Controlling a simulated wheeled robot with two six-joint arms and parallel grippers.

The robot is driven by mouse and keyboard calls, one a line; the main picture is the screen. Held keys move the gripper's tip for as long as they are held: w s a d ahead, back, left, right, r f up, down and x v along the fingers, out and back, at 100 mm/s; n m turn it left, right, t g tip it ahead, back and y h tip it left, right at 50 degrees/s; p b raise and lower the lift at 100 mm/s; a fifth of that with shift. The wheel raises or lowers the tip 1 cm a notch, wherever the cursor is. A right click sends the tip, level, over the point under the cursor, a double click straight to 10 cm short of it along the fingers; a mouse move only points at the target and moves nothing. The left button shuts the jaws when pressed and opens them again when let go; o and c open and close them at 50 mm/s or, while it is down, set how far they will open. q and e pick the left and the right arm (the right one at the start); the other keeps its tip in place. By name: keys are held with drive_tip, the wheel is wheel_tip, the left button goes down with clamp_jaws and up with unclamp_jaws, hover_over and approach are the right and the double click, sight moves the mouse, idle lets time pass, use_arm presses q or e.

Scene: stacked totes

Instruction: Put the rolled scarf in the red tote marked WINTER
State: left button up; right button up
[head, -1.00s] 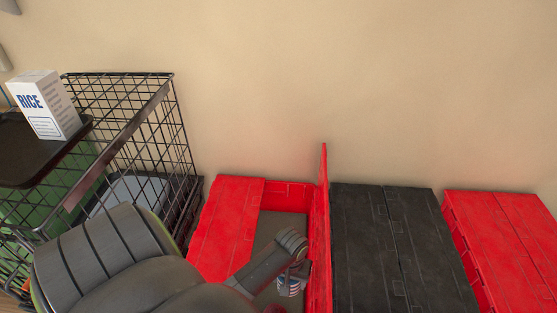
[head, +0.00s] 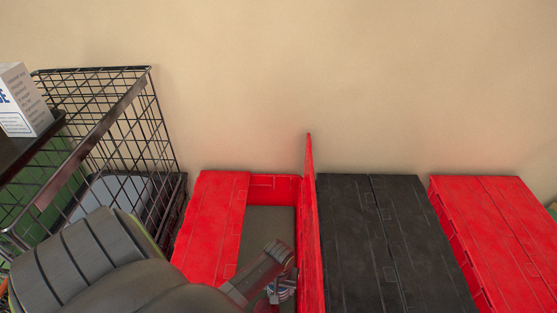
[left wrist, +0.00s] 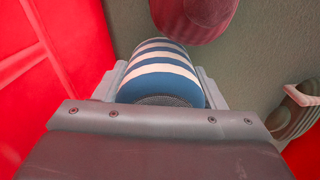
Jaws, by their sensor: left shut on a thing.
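The rolled scarf, blue with white stripes (left wrist: 161,73), is between the fingers of my left gripper (left wrist: 160,92) in the left wrist view. My left gripper (head: 282,282) is shut on it. In the head view the scarf is mostly hidden, with a small striped part below the fingers. Both are over the opening of the left red tote (head: 275,181). Its right lid flap (head: 309,210) stands upright and its left flap (head: 212,225) lies flat. No WINTER mark is readable. How deep the scarf is cannot be told. My right gripper is not in view.
A closed black tote (head: 362,230) and a closed red tote (head: 480,220) stand to the right. A black wire basket (head: 110,120) and a white box (head: 22,100) are at left. In the wrist view, a dark red rounded thing (left wrist: 195,14) lies near the scarf.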

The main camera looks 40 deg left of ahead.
use_arm(q)
drive_tip(key=o, duration=0.8)
drive_tip(key=shift+f, duration=0.1)
drive_tip(key=o, duration=0.3)
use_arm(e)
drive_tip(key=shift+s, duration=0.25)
use_arm(q)
drive_tip(key=shift+o, duration=0.2)
wheel_tip(320, 180, up, 11)
drive_tip(key=p, duration=0.3)
drive_tip(key=shift+r, duration=0.65)
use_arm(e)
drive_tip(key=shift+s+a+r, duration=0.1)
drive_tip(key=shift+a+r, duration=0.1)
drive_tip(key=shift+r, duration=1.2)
